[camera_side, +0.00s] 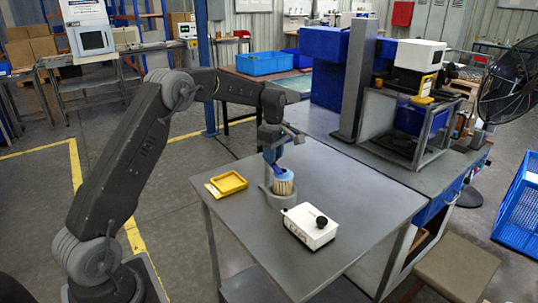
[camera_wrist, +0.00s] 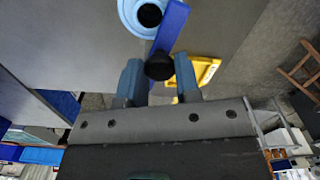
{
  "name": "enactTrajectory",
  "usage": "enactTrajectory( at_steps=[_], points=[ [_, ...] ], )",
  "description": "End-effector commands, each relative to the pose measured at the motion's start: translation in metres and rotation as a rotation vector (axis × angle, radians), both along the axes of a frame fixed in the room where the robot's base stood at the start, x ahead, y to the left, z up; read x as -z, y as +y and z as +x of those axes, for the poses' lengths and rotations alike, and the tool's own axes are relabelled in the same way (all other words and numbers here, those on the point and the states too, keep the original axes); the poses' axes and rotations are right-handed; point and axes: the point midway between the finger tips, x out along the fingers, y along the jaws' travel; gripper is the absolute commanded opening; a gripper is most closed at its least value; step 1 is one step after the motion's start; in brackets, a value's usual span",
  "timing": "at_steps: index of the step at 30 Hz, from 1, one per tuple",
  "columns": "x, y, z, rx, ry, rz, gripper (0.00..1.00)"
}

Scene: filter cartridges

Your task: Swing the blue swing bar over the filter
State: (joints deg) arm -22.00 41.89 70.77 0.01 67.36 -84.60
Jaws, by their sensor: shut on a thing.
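The filter (camera_side: 283,187) stands upright in a grey holder (camera_side: 267,191) on the table, a pale pleated cartridge with a light blue top. In the wrist view the filter's round light blue top (camera_wrist: 128,16) has a dark centre hole. A black knob (camera_wrist: 160,67) is at the bar's near end. My gripper (camera_wrist: 159,75) is shut on this knob, a blue finger on each side. In the side view my gripper (camera_side: 272,152) is just above the filter and partly hides the bar.
A yellow tray (camera_side: 227,184) lies on the table left of the filter; it also shows in the wrist view (camera_wrist: 207,72). A white box (camera_side: 309,228) with a black knob stands in front of the filter. The table's right part is clear.

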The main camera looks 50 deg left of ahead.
Motion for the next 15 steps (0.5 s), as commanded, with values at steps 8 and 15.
enactTrajectory(
  at_steps=[8, 15],
  points=[
    [0.0, -0.002, 0.01, -0.164, -0.002, 0.001, 0.0],
    [-0.001, -0.002, 0.013, -0.233, -0.002, 0.001, 0.0]
  ],
)
